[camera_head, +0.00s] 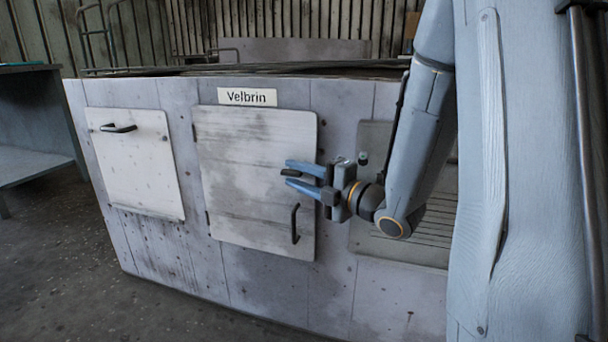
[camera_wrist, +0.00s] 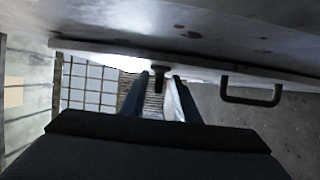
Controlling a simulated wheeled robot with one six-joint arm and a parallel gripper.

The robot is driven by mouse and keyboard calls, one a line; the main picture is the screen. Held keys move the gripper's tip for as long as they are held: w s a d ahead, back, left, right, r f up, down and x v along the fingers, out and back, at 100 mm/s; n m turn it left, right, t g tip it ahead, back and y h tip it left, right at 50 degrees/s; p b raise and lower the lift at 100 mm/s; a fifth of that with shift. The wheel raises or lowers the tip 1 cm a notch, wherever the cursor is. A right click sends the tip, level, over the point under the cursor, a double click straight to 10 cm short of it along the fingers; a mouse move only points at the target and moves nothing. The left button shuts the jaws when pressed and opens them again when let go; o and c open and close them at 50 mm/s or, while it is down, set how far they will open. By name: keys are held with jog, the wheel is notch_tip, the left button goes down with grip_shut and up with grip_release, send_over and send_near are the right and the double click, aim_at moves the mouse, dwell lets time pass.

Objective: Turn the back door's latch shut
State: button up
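The door (camera_head: 245,195) under the "Velbrin" sign is a worn pale panel with hinges on its left edge. It looks closed, or nearly so. Its black bar handle (camera_head: 295,224) is at the lower right, and the handle also shows in the wrist view (camera_wrist: 250,96). A small dark latch (camera_wrist: 160,76) stands out from the door; in the head view the latch (camera_head: 291,173) is partly hidden by my fingers. My gripper (camera_head: 292,173) is open at the door's right side. In the wrist view its fingertips (camera_wrist: 160,80) are on either side of the latch, with narrow gaps visible.
The sign (camera_head: 247,97) is above the door. Another panel (camera_head: 135,160) with a black handle is to the left. A slatted grey panel (camera_head: 425,235) is behind my arm. A shelf unit (camera_head: 35,165) stands at the far left; the floor between is clear.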

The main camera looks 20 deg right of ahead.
aim_at(301, 175)
jog(key=p+v, duration=0.2)
jog(key=v, duration=0.5)
jog(key=shift+r, duration=0.1)
jog(key=shift+s+d, duration=0.25)
jog(key=shift+s, duration=0.05)
dwell(0.3)
